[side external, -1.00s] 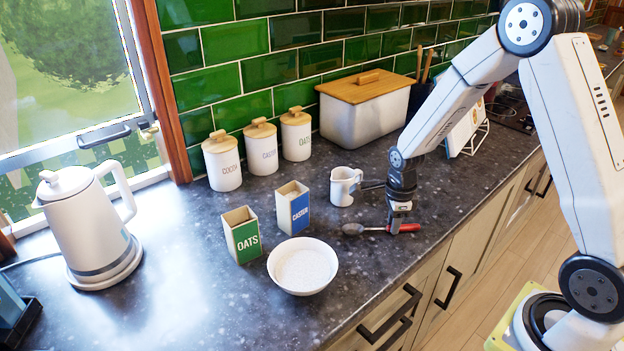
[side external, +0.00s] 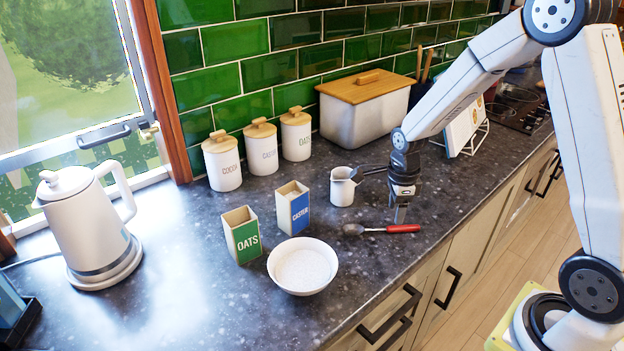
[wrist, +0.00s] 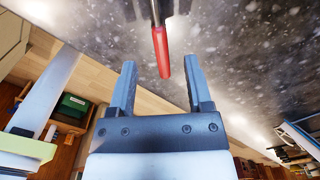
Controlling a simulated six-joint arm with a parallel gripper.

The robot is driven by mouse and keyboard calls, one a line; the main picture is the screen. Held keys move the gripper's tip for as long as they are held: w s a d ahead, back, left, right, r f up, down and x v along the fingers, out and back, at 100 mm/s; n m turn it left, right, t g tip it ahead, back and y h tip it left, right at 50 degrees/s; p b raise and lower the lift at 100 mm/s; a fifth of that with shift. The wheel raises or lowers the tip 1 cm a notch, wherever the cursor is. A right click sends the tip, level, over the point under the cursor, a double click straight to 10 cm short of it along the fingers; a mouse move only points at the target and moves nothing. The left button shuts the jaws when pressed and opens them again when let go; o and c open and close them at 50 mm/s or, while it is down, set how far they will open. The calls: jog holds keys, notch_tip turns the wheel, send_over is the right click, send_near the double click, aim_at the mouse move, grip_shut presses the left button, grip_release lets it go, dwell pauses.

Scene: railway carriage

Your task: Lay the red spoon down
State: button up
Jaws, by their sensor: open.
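The red spoon (side external: 396,229) lies flat on the dark speckled worktop, its metal bowl pointing left and its red handle right. In the wrist view, the red handle (wrist: 162,52) shows beyond the fingertips, with the bowl end out of frame. My gripper (side external: 401,214) is just above and behind the spoon in the side view, apart from it. In the wrist view, the two fingers of my gripper (wrist: 158,72) are spread with nothing between them.
A white bowl of white contents (side external: 303,285), an OATS box (side external: 242,240) and a CASTER box (side external: 298,212) stand left of the spoon. A white jug (side external: 342,190) stands close behind. The worktop's front edge is near the handle.

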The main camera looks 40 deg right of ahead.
jog(key=shift+r, duration=1.85)
jog(key=s+a+n+t, duration=0.1)
jog(key=s+a+n, duration=0.2)
jog(key=n, duration=0.5)
jog(key=s+a+n, duration=0.3)
jog(key=n, duration=0.6)
jog(key=s+a+r+n+t, duration=0.1)
jog(key=s+a+n, duration=0.2)
jog(key=n, duration=0.5)
jog(key=shift+s+n+t, duration=0.15)
jog(key=shift+n+t, duration=0.15)
jog(key=shift+a+r, duration=0.1)
